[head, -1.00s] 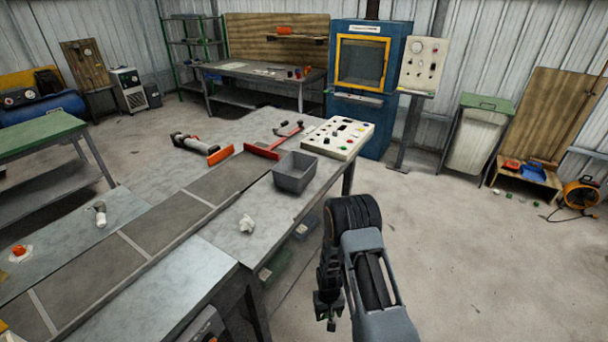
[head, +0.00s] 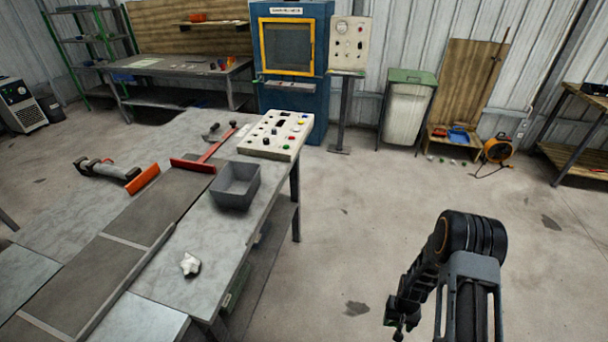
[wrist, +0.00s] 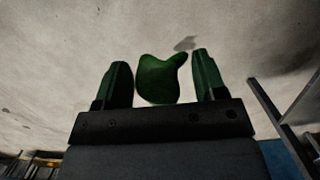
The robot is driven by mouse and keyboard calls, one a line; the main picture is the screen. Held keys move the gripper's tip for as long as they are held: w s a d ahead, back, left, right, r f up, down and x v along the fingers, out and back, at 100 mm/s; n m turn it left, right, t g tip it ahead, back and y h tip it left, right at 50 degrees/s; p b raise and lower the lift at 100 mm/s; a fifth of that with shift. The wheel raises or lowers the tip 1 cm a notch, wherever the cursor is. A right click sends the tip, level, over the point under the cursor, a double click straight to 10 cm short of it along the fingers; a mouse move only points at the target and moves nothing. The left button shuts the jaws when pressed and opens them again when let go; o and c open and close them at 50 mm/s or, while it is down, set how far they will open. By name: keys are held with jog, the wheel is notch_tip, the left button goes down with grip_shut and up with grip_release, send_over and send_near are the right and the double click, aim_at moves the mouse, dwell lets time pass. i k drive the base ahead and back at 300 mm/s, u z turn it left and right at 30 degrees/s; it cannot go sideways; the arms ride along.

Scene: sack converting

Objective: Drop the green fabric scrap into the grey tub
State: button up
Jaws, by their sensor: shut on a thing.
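The green fabric scrap (wrist: 158,80) is between the two fingers of my gripper (wrist: 160,82) in the wrist view, with the floor behind it. My gripper (head: 398,331) is shut on the scrap. In the head view it hangs low over the floor, and the scrap cannot be made out there. The grey tub (head: 233,198) stands upright and open on the right side of the worktable. My gripper is well to the right of the tub and nearer to me, beyond the table edge. The tub's visible inside looks empty.
A white crumpled piece (head: 190,264) lies on the table in front of the tub. A control panel (head: 277,135) and a red-handled tool (head: 200,160) are behind it. A green-lidded bin (head: 408,108) stands at the back wall.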

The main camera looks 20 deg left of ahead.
aim_at(238, 186)
jog(key=z, duration=0.25)
jog(key=i, duration=2.45)
jog(key=u, duration=3.2)
